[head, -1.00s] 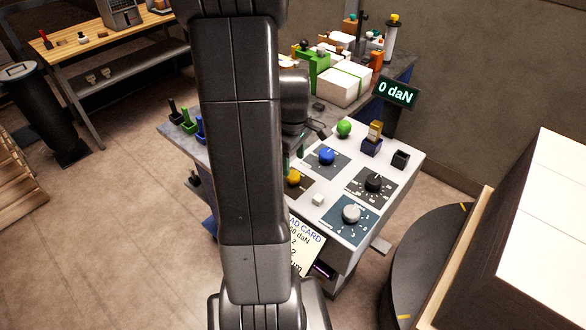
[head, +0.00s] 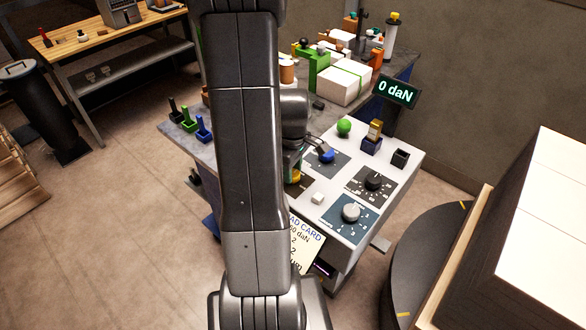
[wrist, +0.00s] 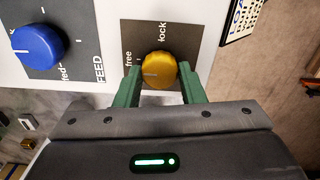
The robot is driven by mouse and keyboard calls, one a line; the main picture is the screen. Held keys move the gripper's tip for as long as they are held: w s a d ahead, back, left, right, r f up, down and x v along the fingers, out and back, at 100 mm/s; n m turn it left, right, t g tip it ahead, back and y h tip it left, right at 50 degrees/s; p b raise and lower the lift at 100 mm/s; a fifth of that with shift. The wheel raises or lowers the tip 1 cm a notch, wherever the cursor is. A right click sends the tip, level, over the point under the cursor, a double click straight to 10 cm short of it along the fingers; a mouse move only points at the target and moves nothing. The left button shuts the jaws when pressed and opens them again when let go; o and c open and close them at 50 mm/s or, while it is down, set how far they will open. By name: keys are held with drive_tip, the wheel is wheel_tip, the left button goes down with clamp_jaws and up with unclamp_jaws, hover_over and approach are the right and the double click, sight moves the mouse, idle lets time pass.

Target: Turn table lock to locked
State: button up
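The table lock is a yellow knob (wrist: 158,70) on a dark plate (wrist: 180,35) marked "free" and "lock" in the wrist view. Its pale pointer line points left, on the "free" side. In the head view the yellow knob (head: 295,177) is partly hidden by my arm and gripper. My gripper (wrist: 162,80) is open, with one green finger on each side of the knob. A narrow gap shows at the right finger; I cannot tell whether the left one touches.
A blue FEED knob (wrist: 38,46) stands beside the lock plate. The white panel also carries a black knob (head: 373,182), a grey knob (head: 351,213), a small white block (head: 318,198) and a green ball (head: 344,127). A display (head: 397,92) reads 0 daN.

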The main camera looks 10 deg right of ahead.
drive_tip(key=shift+m, duration=0.3)
drive_tip(key=m+b, duration=0.2)
drive_tip(key=m, duration=0.1)
drive_tip(key=shift+m, duration=0.3)
drive_tip(key=m+b, duration=0.1)
drive_tip(key=m, duration=0.3)
drive_tip(key=shift+m, duration=0.3)
drive_tip(key=m+b, duration=0.1)
drive_tip(key=m, duration=0.3)
drive_tip(key=shift+d+m, duration=0.1)
drive_tip(key=shift+m, duration=0.2)
drive_tip(key=shift+m+b, duration=0.55)
drive_tip(key=shift+m, duration=1.65)
drive_tip(key=o, duration=1)
drive_tip(key=shift+r, duration=0.1)
